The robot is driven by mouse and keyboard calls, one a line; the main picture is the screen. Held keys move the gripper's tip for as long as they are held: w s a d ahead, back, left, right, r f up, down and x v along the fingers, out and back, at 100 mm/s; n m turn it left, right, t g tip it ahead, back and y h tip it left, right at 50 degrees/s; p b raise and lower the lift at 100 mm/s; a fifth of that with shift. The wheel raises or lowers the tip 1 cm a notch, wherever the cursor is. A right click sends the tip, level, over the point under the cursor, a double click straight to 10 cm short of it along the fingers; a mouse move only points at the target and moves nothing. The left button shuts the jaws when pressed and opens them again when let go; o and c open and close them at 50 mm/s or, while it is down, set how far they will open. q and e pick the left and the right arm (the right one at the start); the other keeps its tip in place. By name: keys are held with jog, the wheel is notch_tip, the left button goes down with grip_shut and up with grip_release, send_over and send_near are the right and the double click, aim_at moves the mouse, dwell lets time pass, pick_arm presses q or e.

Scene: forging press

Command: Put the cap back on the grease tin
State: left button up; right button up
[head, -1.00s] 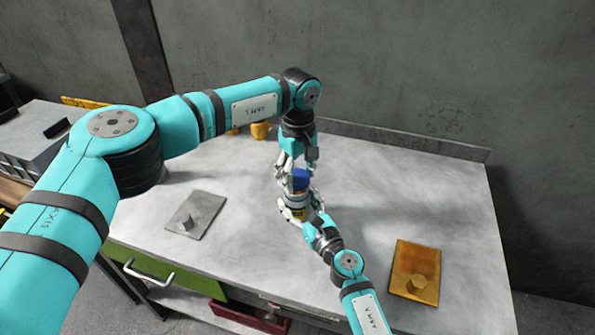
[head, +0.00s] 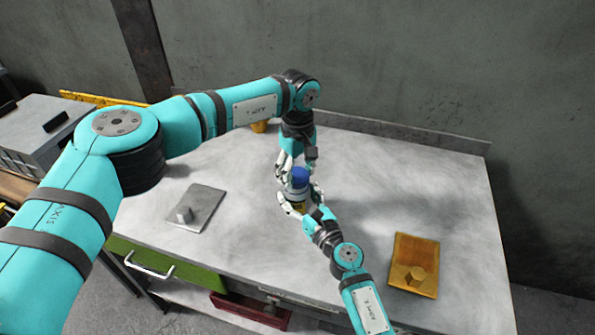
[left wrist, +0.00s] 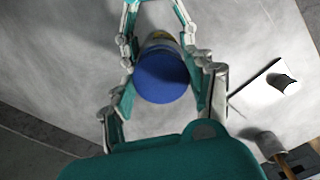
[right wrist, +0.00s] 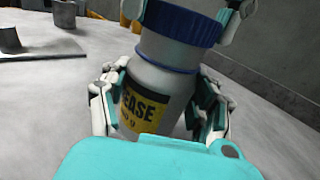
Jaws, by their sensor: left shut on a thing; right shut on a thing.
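The grease tin (right wrist: 150,95) is a white bottle with a yellow and black label, held roughly upright above the bench. My right gripper (head: 299,204) is shut around its body. The blue cap (head: 300,176) is over the tin's mouth, between the fingers of my left gripper (head: 297,170), which is shut on it from above. In the left wrist view the cap's round top (left wrist: 162,78) covers most of the tin. In the right wrist view the ribbed cap (right wrist: 183,20) is in line with the tin's grey neck; I cannot tell whether it is fully seated.
A grey plate with a knob (head: 203,203) lies on the bench (head: 390,180) at left, a brass-coloured plate (head: 425,250) at right. A yellow cup (head: 259,127) stands behind my left arm. A hammer (left wrist: 264,145) shows in the left wrist view. The bench around the grippers is clear.

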pick_arm(q)
jog(key=shift+f, duration=0.6)
jog(key=m, duration=0.2)
jog(key=shift+m, duration=0.4)
jog(key=m, duration=0.4)
jog(key=shift+a+m, duration=0.15)
jog(key=shift+m, duration=0.15)
jog(key=m, duration=0.5)
jog(key=shift+a+m, duration=0.1)
jog(key=shift+m, duration=0.2)
jog(key=o, duration=1)
